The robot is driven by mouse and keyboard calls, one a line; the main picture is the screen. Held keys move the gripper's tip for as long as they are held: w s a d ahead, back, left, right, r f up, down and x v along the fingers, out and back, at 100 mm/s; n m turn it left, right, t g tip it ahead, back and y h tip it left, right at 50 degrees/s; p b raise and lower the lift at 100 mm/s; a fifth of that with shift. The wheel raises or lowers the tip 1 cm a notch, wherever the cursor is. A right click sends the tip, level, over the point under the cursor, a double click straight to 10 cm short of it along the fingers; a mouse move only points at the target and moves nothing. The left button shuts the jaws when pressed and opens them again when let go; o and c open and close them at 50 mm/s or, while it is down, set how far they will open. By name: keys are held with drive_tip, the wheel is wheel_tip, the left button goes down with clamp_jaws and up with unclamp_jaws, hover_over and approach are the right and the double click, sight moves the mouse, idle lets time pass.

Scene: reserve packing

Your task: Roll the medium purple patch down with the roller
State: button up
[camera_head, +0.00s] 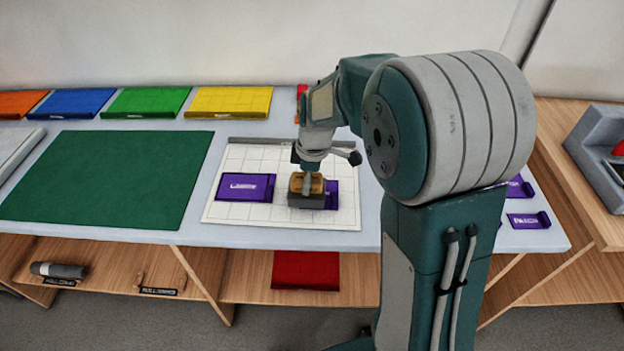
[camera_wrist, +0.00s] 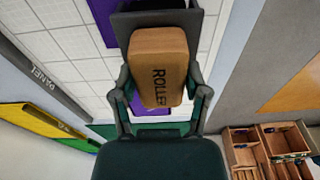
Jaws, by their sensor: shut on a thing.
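My gripper (camera_head: 307,182) is shut on the roller (camera_head: 322,202), a tan block marked ROLLER above a dark grey part. The roller also fills the middle of the wrist view (camera_wrist: 158,65), between my fingers. It is over a purple patch (camera_head: 332,188) on the right half of the white gridded panel (camera_head: 240,160). The roller and my gripper hide most of that patch and its label; purple shows on both sides in the wrist view (camera_wrist: 105,22). I cannot tell whether the roller touches the patch. Another purple patch (camera_head: 246,187) lies flat on the panel's left half.
A green mat (camera_head: 110,180) lies left of the panel. Orange, blue, green and yellow sheets (camera_head: 228,102) line the back edge. Small purple patches (camera_head: 529,220) lie at the table's right end, behind my arm. A lower shelf holds a dark cylinder (camera_head: 58,270) and a red sheet (camera_head: 306,270).

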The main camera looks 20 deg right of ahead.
drive_tip(key=shift+w+a, duration=0.1)
drive_tip(key=shift+a, duration=0.2)
drive_tip(key=shift+w+a, duration=0.3)
drive_tip(key=shift+a, duration=0.6)
drive_tip(key=shift+w+a, duration=0.3)
drive_tip(key=shift+a, duration=0.55)
wheel_tip(320, 180, up, 9)
